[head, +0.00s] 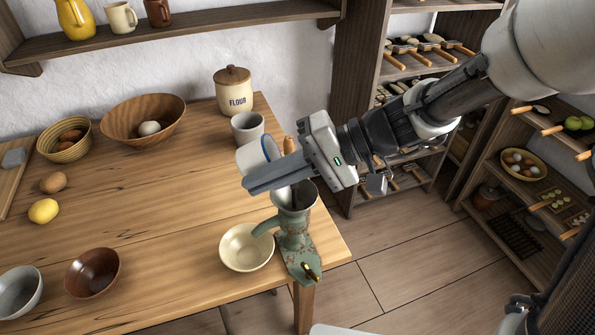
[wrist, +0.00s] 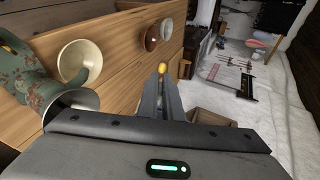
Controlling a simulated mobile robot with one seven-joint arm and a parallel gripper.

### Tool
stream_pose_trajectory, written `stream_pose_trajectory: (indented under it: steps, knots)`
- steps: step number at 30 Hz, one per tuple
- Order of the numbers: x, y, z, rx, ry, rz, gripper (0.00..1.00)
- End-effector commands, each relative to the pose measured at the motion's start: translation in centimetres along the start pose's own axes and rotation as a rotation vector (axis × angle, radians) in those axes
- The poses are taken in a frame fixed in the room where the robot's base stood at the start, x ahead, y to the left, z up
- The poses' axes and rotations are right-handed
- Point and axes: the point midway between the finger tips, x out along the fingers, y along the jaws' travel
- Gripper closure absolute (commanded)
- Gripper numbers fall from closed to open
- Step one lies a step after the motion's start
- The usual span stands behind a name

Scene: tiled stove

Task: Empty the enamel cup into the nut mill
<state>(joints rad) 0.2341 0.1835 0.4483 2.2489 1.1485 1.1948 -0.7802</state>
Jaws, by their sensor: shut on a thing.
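The enamel cup (head: 251,156) is white with a blue rim. My gripper (head: 262,176) is shut on it, and a grey finger hides its lower part in the head view. The cup is tilted, with its blue rim toward the right; its contents cannot be seen. It is close above and to the left of the hopper of the green, worn nut mill (head: 294,232), which stands at the table's right corner. The mill also shows at the left in the wrist view (wrist: 32,82). My fingers (wrist: 161,98) show there, but I cannot make out the cup.
A cream bowl (head: 235,258) stands beside the mill, under its spout. A grey cup (head: 247,128) and a flour jar (head: 233,92) stand behind my gripper. A wooden bowl (head: 120,113), a lemon (head: 44,211) and a brown bowl (head: 92,272) are farther left. The table's middle is clear.

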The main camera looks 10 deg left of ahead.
Motion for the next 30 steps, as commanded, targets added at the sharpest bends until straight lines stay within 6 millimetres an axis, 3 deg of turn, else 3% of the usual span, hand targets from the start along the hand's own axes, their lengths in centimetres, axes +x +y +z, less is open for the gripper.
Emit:
stream_pose_trajectory:
  steps: [30]
  knots:
    - [-0.48,-0.17,-0.01,0.000,0.001,-0.138,1.00]
